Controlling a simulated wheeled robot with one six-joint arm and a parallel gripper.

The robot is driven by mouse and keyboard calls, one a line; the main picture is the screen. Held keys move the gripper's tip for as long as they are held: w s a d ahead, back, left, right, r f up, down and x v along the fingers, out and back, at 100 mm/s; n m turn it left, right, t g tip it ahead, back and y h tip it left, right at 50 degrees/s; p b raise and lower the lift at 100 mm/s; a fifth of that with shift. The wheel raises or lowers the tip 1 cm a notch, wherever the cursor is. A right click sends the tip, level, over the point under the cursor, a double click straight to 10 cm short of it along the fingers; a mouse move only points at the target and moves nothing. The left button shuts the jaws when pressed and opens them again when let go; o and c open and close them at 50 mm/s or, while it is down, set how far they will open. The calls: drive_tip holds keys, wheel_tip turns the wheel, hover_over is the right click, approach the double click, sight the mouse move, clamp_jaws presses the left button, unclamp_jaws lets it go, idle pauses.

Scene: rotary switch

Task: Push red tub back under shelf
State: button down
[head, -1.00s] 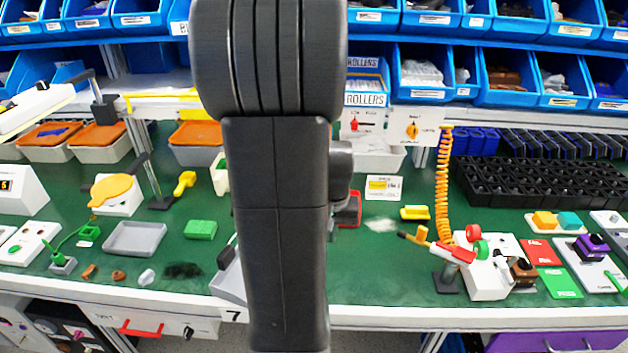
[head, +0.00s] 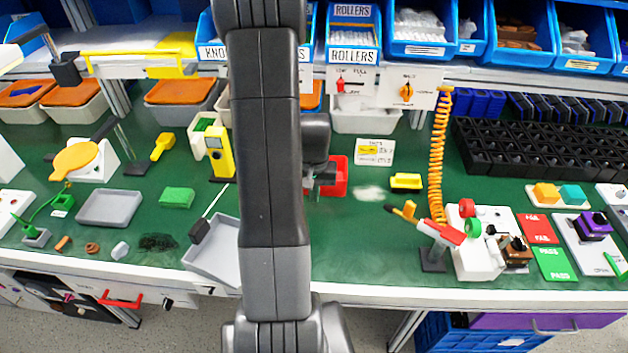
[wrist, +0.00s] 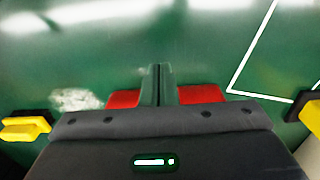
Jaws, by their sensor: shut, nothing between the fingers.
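The red tub (head: 339,173) stands on the green bench top, in front of the shelf, partly hidden behind my arm and gripper in the head view. In the wrist view its red parts (wrist: 122,98) show on both sides of my fingers, and its middle is hidden. My gripper (head: 316,184) is low at the tub's left front in the head view. In the wrist view its fingers (wrist: 158,72) are together with nothing between them. I cannot tell whether they touch the tub. The shelf edge (head: 455,75) runs above the back of the bench.
A white bin (head: 366,121) stands under the shelf behind the tub. A yellow device (head: 219,153) and a grey tray (head: 215,255) are left of my arm.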

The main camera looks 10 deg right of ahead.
drive_tip(key=shift+f, duration=0.8)
drive_tip(key=shift+w+d+f+p, duration=0.1)
drive_tip(key=shift+w+d+p, duration=0.1)
drive_tip(key=shift+w, duration=0.45)
drive_tip(key=shift+w+d+r+p, duration=0.1)
drive_tip(key=shift+w+d+p, duration=0.15)
drive_tip(key=shift+w, duration=0.4)
drive_tip(key=shift+w+d+f+p, duration=0.1)
drive_tip(key=shift+w+d+p, duration=0.1)
drive_tip(key=shift+w, duration=0.45)
drive_tip(key=w, duration=0.3)
drive_tip(key=w+d+b, duration=0.1)
drive_tip(key=w, duration=0.2)
drive_tip(key=w+d, duration=0.1)
drive_tip(key=w, duration=0.2)
drive_tip(key=shift+d+f+b, duration=0.25)
drive_tip(key=shift+b, duration=0.05)
drive_tip(key=shift+w+r, duration=0.15)
drive_tip(key=shift+r, duration=0.2)
drive_tip(key=shift+w+f, duration=0.1)
